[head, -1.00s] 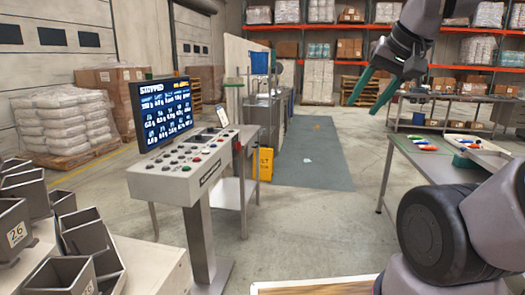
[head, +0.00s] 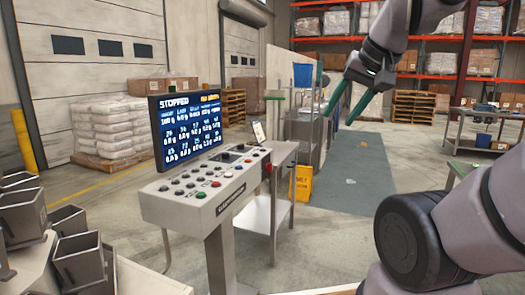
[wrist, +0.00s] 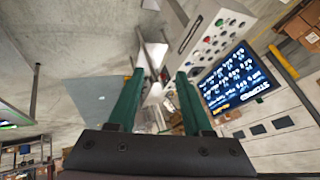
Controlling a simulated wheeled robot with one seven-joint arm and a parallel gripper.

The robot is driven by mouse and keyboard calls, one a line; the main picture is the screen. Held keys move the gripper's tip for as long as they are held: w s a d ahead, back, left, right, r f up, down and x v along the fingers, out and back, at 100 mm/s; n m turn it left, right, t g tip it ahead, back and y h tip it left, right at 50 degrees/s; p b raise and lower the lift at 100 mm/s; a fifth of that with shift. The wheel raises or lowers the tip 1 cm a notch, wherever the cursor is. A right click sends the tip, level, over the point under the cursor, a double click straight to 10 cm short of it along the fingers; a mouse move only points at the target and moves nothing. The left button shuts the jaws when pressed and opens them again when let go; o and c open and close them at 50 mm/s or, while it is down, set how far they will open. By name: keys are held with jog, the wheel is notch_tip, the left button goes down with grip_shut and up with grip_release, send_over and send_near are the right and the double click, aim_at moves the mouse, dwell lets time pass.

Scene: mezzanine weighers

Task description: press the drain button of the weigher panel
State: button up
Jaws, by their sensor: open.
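The weigher panel (head: 172,207) is a light grey console on a post, left of centre in the head view. Its sloped top carries several small buttons, including a green one (head: 201,195) and a red one (head: 215,184). A larger red knob (head: 268,167) sits at its right end. The button labels are too small to read, so I cannot tell which is drain. The screen (head: 188,125) above reads STOPPED. My gripper (head: 339,112) is open and empty, raised to the right of the panel and apart from it. The wrist view shows the panel (wrist: 210,38) beyond the green fingers (wrist: 160,76).
A metal side table (head: 262,215) stands beside the panel, with a yellow floor sign (head: 302,183) behind it. Grey weigher buckets (head: 80,262) fill the lower left. A blue-grey mat (head: 350,170) and open floor lie to the right. Racks stand at the back.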

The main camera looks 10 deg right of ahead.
grip_shut()
dwell(1.5)
